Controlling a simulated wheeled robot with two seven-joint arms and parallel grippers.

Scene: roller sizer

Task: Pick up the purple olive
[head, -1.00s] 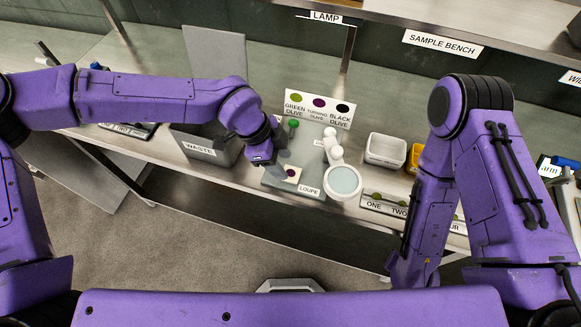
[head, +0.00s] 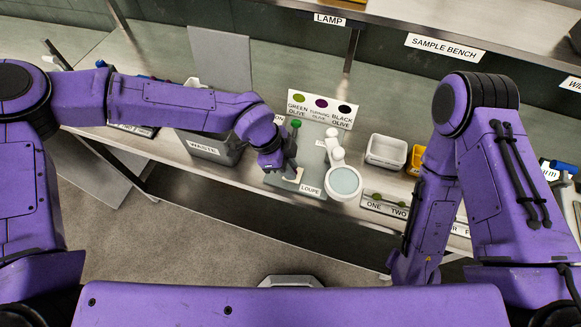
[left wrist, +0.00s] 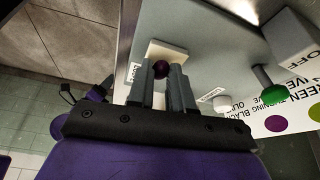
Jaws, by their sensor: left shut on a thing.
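The purple olive (left wrist: 160,69) is a small dark ball between the two grey fingertips of my left gripper (left wrist: 161,72) in the left wrist view. The fingers are shut on it, at a small white pad (left wrist: 170,50). I cannot tell whether the olive still touches the pad. In the head view my left gripper (head: 290,172) is low over the grey loupe board and hides the olive; the pad's edge (head: 300,174) shows beside it. My right arm is folded on the right; its gripper does not show.
The loupe (head: 345,181) stands just right of my left gripper. A green-knobbed post (head: 295,124) and the olive colour card (head: 320,108) are behind it. The waste bin (head: 212,147) is left. A white tub (head: 386,151) and numbered tray (head: 385,206) are right.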

